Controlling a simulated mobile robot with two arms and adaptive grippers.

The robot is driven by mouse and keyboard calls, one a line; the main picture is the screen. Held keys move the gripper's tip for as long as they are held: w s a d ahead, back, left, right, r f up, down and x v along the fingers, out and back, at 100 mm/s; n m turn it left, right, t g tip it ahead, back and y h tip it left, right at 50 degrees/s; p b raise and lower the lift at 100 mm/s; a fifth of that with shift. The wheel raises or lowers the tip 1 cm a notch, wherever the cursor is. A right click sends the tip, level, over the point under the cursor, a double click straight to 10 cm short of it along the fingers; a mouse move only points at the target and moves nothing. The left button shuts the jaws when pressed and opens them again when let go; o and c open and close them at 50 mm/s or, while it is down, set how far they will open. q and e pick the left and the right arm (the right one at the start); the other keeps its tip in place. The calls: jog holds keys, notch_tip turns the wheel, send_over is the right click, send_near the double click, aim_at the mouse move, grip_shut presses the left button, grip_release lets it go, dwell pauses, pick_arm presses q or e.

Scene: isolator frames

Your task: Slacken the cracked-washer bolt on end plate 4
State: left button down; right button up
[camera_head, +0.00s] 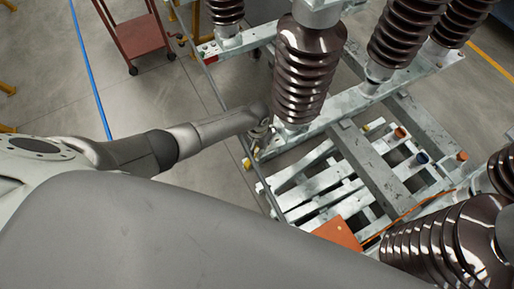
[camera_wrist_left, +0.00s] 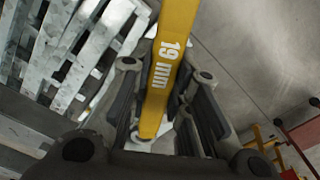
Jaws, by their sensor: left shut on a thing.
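My left gripper (camera_head: 262,136) is beside the near-left edge of the galvanised frame (camera_head: 330,140), close to the foot of a brown ribbed insulator (camera_head: 305,75). In the left wrist view its dark fingers (camera_wrist_left: 167,72) are shut on a yellow spanner (camera_wrist_left: 172,50) marked "19 mm". The spanner's lower end lies between the fingers; its upper end runs out of the picture. I cannot make out a cracked washer, its bolt or an end plate number. I cannot tell whether the spanner touches a bolt. My right gripper is not in view.
Pale slats (camera_head: 315,190) and an orange plate (camera_head: 338,232) are below. A red cart (camera_head: 138,38) and a blue hose (camera_head: 90,70) are on the open floor at left.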

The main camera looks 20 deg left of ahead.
pick_arm(q)
jog(key=shift+r, duration=3.35)
